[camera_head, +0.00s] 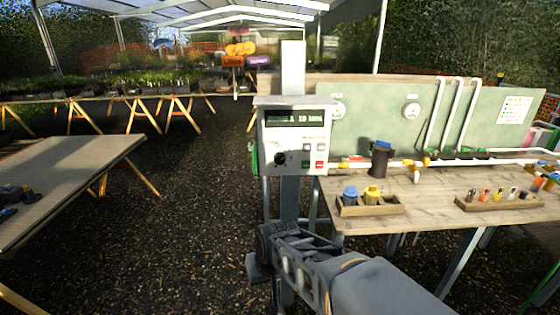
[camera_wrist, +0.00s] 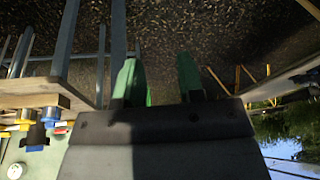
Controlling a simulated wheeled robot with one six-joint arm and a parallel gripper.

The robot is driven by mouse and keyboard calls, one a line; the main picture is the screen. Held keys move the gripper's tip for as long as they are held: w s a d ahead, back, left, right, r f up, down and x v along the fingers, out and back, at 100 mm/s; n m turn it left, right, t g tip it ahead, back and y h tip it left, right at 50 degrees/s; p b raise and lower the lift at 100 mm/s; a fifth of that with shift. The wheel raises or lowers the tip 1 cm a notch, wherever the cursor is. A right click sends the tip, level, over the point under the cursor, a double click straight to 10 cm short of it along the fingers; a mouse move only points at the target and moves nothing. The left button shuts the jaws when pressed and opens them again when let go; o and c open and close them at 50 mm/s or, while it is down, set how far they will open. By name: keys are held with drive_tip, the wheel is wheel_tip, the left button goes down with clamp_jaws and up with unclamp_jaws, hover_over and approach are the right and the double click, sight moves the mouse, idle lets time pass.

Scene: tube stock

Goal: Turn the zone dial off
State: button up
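The zone dial (camera_head: 280,158) is a small black knob at the lower left of the front of a pale control box (camera_head: 293,135). Its pointer setting is too small to read. Above it is a dark display (camera_head: 298,118) with pale text, too small to read surely. My gripper (camera_wrist: 160,82) shows in the wrist view as two green fingers apart, with nothing between them but dark ground beyond. In the head view my arm reaches in from the bottom, below the box; the fingertips cannot be made out there. The gripper is clear of the dial.
Small buttons, one red (camera_head: 319,166), sit right of the dial. A wooden bench (camera_head: 440,212) to the right holds a tray (camera_head: 370,209) with blue-capped and yellow fittings, a dark jug (camera_head: 380,160) and white pipes. A grey table (camera_head: 70,180) stands left. Gravel between is clear.

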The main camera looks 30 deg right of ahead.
drive_tip(key=o, duration=0.3)
drive_tip(key=w+d+m+t, duration=0.2)
drive_tip(key=w+m+t, duration=0.1)
drive_tip(key=w, duration=0.5)
drive_tip(key=shift+w+d+r+t, duration=0.15)
drive_tip(key=shift+w+r+t, duration=0.05)
drive_tip(key=shift+t, duration=0.1)
drive_tip(key=shift+o, duration=1.4)
drive_tip(key=w+d+r+m+t+h, duration=0.2)
drive_tip(key=w+d+m+t, duration=0.1)
drive_tip(key=w, duration=0.3)
drive_tip(key=shift+d+r+t+h, duration=0.3)
drive_tip(key=shift+d+r+t, duration=0.05)
drive_tip(key=shift+d+t, duration=0.1)
drive_tip(key=m+t+h, duration=0.5)
drive_tip(key=m+h, duration=0.2)
approach(280, 160)
drive_tip(key=shift+g, duration=0.25)
drive_tip(key=p+x, duration=0.2)
drive_tip(key=x, duration=0.2)
drive_tip(key=p+x, duration=0.2)
drive_tip(key=x, duration=0.2)
drive_tip(key=shift+w+d+r, duration=0.15)
drive_tip(key=shift+w+r, duration=0.1)
drive_tip(key=shift+w, duration=0.15)
drive_tip(key=shift+n, duration=0.3)
drive_tip(key=c, duration=0.9)
